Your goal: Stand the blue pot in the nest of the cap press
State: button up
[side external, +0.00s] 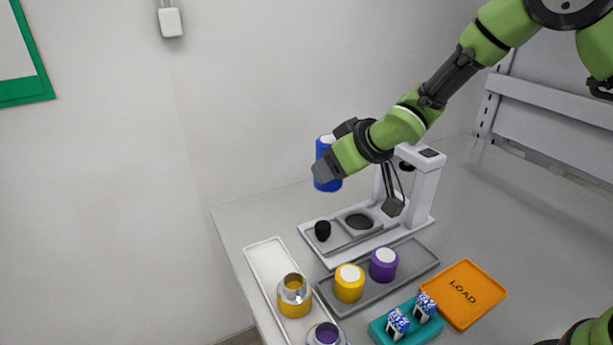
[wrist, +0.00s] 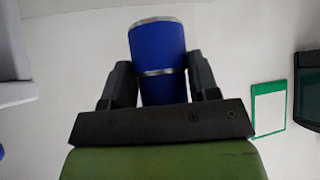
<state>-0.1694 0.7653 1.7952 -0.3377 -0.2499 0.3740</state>
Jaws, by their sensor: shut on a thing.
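The blue pot (side external: 326,180) is held in my gripper (side external: 328,164), up in the air above and a little left of the cap press. In the wrist view the blue pot (wrist: 157,50) sits between the two black fingers of my gripper (wrist: 160,85), which touch its sides. The cap press (side external: 428,185) is a light grey frame with an upright arch and a base. Its nest (side external: 359,222) is a dark round recess in the base, empty. A black knob (side external: 322,231) stands on the base left of the nest.
A grey tray (side external: 405,268) in front holds a yellow pot (side external: 349,283) and a purple pot (side external: 384,264). A white tray (side external: 262,258) at left holds metal-rimmed yellow and purple pots.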

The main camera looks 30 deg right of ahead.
jog(key=s+d+f, duration=0.2)
jog(key=d+f, duration=0.3)
jog(key=d, duration=0.1)
jog(key=shift+s+d, duration=0.25)
jog(key=shift+d, duration=0.05)
dwell(0.3)
jog(key=shift+f, duration=0.25)
dwell(0.6)
jog(key=shift+f, duration=0.85)
jog(key=shift+f, duration=0.15)
jog(key=shift+f, duration=0.45)
jog(key=shift+f, duration=0.15)
dwell(0.3)
jog(key=shift+f, duration=0.55)
